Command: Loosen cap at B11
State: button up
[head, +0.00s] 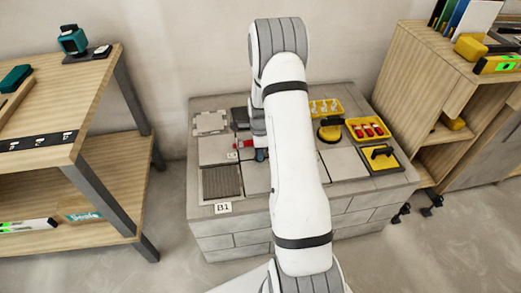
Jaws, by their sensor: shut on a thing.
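My gripper (260,149) is low over the tiles on the grey block-built platform (310,240), largely hidden by my own arm. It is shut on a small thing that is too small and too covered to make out. A small red piece (246,143) shows just left of the gripper, and a dark blue piece (261,155) shows at its lower end. I cannot tell which of these is the cap at B11, or whether either is.
On the platform's right are a yellow tray with red items (367,129), a yellow tray with pale items (325,107), a yellow round tool (330,131) and a yellow float (381,157). A dark ribbed tile (222,182) lies front left. Wooden shelving (85,110) stands left, a cabinet (430,80) right.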

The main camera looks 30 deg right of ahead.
jog(key=n, duration=0.5)
jog(key=shift+n, duration=0.3)
jog(key=n+p, duration=0.1)
jog(key=n, duration=0.3)
jog(key=shift+a, duration=0.1)
jog(key=n, duration=0.5)
jog(key=shift+s, duration=0.1)
jog(key=n, duration=0.5)
jog(key=shift+f, duration=0.1)
jog(key=n, duration=0.9)
jog(key=shift+p, duration=0.35)
jog(key=n, duration=0.5)
jog(key=shift+s, duration=0.1)
jog(key=n, duration=0.4)
jog(key=shift+n, duration=0.3)
